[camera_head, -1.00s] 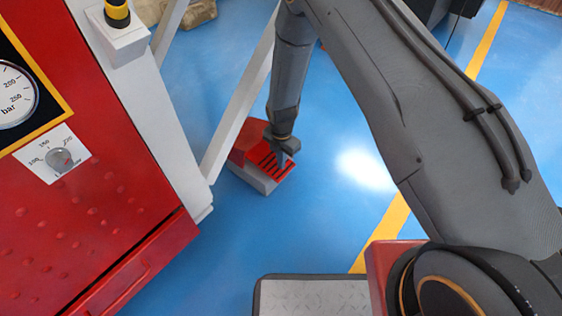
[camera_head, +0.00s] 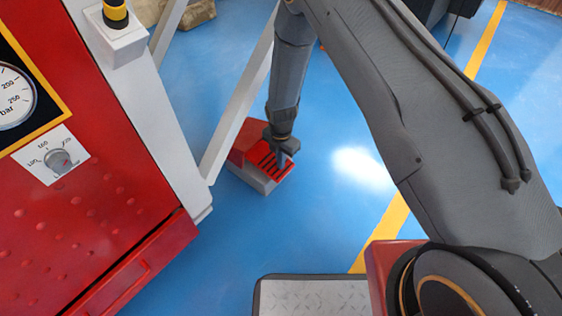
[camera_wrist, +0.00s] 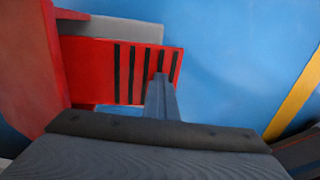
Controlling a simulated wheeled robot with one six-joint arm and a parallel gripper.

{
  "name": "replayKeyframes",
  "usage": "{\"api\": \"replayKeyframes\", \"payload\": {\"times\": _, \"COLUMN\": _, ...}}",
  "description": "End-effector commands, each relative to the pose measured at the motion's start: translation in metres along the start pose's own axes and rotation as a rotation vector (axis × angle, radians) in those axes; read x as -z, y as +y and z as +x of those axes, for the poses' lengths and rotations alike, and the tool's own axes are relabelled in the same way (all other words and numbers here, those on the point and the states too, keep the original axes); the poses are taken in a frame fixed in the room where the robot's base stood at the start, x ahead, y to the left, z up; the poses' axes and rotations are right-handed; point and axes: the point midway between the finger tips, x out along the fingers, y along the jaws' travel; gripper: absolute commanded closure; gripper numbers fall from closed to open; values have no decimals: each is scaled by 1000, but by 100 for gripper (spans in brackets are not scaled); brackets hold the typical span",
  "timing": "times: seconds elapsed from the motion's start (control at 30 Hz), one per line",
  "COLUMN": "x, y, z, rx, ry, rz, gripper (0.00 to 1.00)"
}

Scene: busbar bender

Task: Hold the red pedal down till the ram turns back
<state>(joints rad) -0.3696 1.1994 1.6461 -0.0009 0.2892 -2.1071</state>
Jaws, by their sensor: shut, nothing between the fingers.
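The red pedal (camera_head: 266,161) with black grip strips sits on a grey base (camera_head: 256,178) on the floor, beside the machine's white frame leg. In the wrist view the pedal plate (camera_wrist: 104,70) lies under my fingers, with a red hood at its left. My gripper (camera_head: 283,159) is shut and empty, its tip over the striped end of the pedal. In the wrist view the gripper tip (camera_wrist: 161,80) overlaps the strips and appears to touch the plate. How far the pedal is pressed I cannot tell. The ram is not in view.
The red machine cabinet (camera_head: 75,215) with a pressure gauge (camera_head: 14,97) and a knob (camera_head: 58,161) stands at left. A white strut (camera_head: 238,98) rises close beside the pedal. Blue floor right of the pedal is clear up to a yellow line (camera_head: 396,215).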

Motion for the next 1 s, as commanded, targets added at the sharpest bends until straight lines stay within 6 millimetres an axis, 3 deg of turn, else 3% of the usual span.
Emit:
{"api": "replayKeyframes", "payload": {"times": 0.03, "x": 1, "y": -6, "z": 11, "rx": 7, "ry": 4, "rz": 2, "gripper": 100}}
{"api": "replayKeyframes", "payload": {"times": 0.67, "x": 4, "y": -5, "z": 10, "rx": 7, "ry": 4, "rz": -2, "gripper": 100}}
{"api": "replayKeyframes", "payload": {"times": 1.0, "x": 5, "y": -6, "z": -3, "rx": 7, "ry": 4, "rz": -3, "gripper": 100}}
